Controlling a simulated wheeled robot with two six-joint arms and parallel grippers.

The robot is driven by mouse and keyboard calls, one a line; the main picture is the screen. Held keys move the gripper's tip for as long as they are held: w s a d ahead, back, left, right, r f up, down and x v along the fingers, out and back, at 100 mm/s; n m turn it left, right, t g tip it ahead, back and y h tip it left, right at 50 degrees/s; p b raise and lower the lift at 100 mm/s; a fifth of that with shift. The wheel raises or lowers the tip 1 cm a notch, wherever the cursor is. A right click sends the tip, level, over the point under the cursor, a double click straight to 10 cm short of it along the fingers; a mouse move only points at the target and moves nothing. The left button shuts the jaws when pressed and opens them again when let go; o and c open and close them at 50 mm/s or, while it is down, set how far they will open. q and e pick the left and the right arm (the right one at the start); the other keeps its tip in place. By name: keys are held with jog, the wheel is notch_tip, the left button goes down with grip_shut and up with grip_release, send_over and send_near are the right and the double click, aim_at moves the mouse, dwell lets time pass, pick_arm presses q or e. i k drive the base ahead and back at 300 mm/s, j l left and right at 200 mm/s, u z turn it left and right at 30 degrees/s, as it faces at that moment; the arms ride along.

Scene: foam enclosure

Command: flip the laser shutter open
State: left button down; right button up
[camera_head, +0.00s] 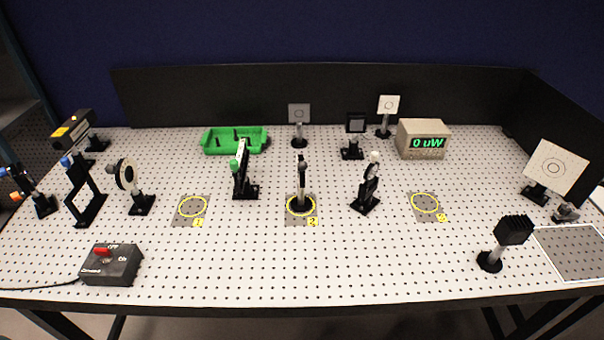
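A black control box (112,266) sits at the front left of the perforated table, with a cable running off to the left. A red switch (102,252) is on its top, at the rear left, near small white lettering too small to read surely. No part is clearly labelled as the laser shutter. A dark laser-like housing (73,132) with a yellow label stands at the back left. A beige meter (423,139) at the back right reads "0 uW" in green. No beam shows. Neither of my grippers is in view.
Several post-mounted optics stand across the table, including a black frame (85,193) behind the box and a round mount (128,176). A green tray (235,141) is at the back. A black block on a post (513,231) stands front right. The front middle is clear.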

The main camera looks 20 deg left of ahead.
aim_at(74, 172)
jog(key=u, duration=1.9)
